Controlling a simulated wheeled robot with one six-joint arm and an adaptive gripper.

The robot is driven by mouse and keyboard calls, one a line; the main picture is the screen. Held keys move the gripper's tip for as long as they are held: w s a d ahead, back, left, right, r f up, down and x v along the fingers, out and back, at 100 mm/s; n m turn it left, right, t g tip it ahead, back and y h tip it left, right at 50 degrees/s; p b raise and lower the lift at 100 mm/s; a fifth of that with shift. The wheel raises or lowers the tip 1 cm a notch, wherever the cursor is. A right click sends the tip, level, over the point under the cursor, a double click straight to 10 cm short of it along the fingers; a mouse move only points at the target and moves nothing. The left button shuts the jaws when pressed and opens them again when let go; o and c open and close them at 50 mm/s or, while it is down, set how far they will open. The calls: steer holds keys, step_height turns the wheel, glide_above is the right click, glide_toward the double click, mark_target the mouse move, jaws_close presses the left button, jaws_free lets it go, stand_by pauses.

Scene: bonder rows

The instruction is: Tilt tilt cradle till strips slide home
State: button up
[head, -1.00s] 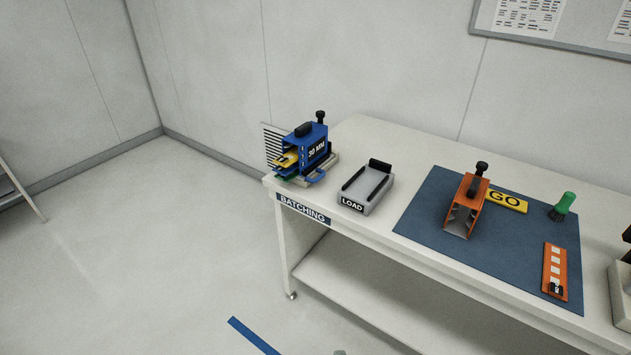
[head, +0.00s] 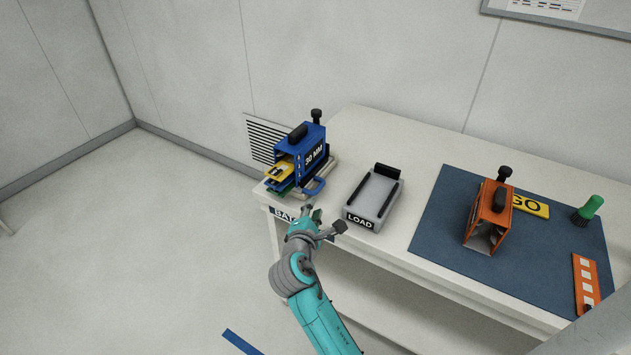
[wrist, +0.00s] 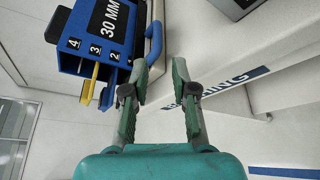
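A blue magazine marked 30 MM (head: 315,155) stands on the pale tilt cradle (head: 333,165) at the table's left end. It also shows in the wrist view (wrist: 105,25), with slots numbered 4, 3 and 2. A blue looped handle (head: 316,188) projects at the cradle's front. My gripper (head: 325,216) is open and empty, just in front of the handle. In the wrist view the handle (wrist: 156,38) lies just beyond the fingertips, nearer the left one; contact cannot be told.
A grey LOAD tray (head: 372,200) stands right of the cradle. Farther right, a blue mat (head: 435,225) carries an orange magazine (head: 488,220), a yellow GO plate (head: 530,206), a green brush (head: 588,210) and an orange strip (head: 586,280). A wall vent (head: 265,135) is behind.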

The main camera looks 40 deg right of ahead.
mark_target(319, 190)
steer(key=x, duration=1.1)
steer(key=shift+w+d+r, duration=0.1)
steer(key=shift+r, duration=0.05)
steer(key=shift+c, duration=0.3)
jaws_close()
